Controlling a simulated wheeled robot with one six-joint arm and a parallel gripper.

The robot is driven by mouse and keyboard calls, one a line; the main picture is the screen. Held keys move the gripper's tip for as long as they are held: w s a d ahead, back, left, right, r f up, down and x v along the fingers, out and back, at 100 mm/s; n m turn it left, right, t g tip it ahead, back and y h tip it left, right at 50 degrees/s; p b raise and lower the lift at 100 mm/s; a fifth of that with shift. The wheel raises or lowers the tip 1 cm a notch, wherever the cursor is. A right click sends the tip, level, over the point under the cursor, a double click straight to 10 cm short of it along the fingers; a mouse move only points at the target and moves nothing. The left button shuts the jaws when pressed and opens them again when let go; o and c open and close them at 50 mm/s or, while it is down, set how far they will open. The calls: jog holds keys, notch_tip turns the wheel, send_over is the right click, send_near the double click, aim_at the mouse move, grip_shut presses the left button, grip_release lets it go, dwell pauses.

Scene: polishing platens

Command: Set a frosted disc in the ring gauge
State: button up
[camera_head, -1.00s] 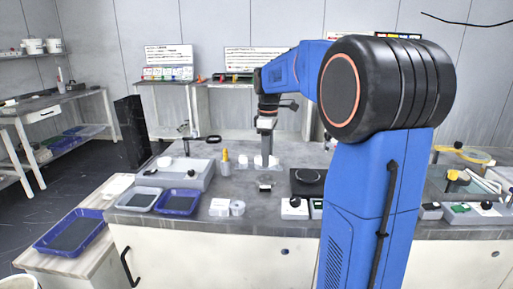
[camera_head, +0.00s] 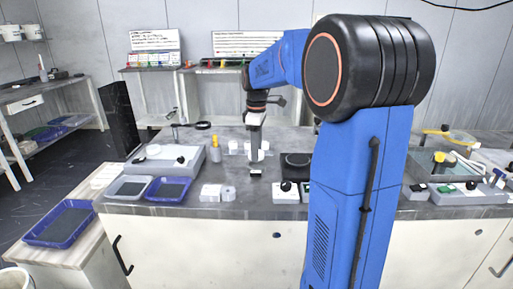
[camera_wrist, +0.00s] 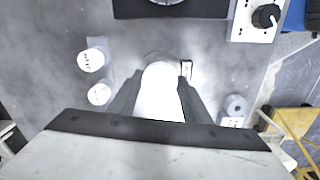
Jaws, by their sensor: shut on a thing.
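In the wrist view my gripper (camera_wrist: 160,100) is shut on a pale white round-topped piece (camera_wrist: 160,75); whether it is a frosted disc I cannot tell. A faint clear round outline shows just beyond it. In the head view my gripper (camera_head: 254,157) points down, low over the bench, between two small white pieces. Those white round pieces (camera_wrist: 91,60) (camera_wrist: 99,94) stand left of my gripper in the wrist view. A grey round piece with a dark centre (camera_wrist: 235,105) lies to the right; it may be the ring gauge. It also shows in the head view (camera_head: 228,193).
A black platen unit (camera_head: 296,162) stands right of my gripper. A small dark-topped block (camera_wrist: 186,68) is close beside the right finger.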

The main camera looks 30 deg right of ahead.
jog(key=shift+f, duration=1.4)
dwell(2.2)
jog(key=o, duration=1.2)
notch_tip(320, 180, up, 17)
jog(key=shift+r, duration=0.2)
jog(key=shift+s, duration=0.1)
dwell(0.4)
